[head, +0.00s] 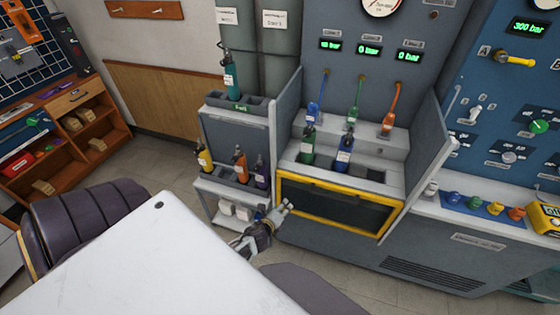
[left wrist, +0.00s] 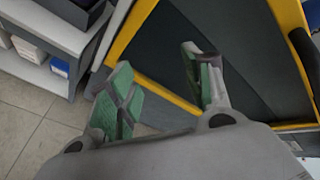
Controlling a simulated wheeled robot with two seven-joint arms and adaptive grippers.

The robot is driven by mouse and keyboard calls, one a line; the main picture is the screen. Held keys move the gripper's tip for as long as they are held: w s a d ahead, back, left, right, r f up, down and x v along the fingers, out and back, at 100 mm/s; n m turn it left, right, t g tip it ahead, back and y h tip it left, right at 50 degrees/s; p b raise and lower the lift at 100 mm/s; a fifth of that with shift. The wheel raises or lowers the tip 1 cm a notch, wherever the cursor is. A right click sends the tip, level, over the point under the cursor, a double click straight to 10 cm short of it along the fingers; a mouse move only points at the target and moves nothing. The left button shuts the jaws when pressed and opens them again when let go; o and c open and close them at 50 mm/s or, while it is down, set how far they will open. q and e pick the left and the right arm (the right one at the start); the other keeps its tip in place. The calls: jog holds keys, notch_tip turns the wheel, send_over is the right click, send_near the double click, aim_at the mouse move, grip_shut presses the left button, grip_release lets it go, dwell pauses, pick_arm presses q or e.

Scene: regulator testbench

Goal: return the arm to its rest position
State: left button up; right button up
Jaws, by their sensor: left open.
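My left gripper (head: 286,207) is low in front of the testbench, by the left end of the yellow-framed dark panel (head: 335,206). In the left wrist view the gripper (left wrist: 156,62) has its two green-padded fingers spread apart with nothing between them. The yellow-framed panel (left wrist: 215,40) fills the view beyond the fingers. I cannot tell whether a finger touches the frame. My right gripper is in neither view.
A grey cart (head: 236,128) with several bottles stands left of the bench; its lower shelf (left wrist: 50,32) is close to the gripper. Green and blue bottles (head: 307,145) (head: 343,153) stand in the bench above the panel. Open floor (head: 160,150) lies left of the cart.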

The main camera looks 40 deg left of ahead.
pick_arm(q)
jog(key=shift+s+f, duration=0.15)
jog(key=shift+f, duration=0.25)
dwell(0.4)
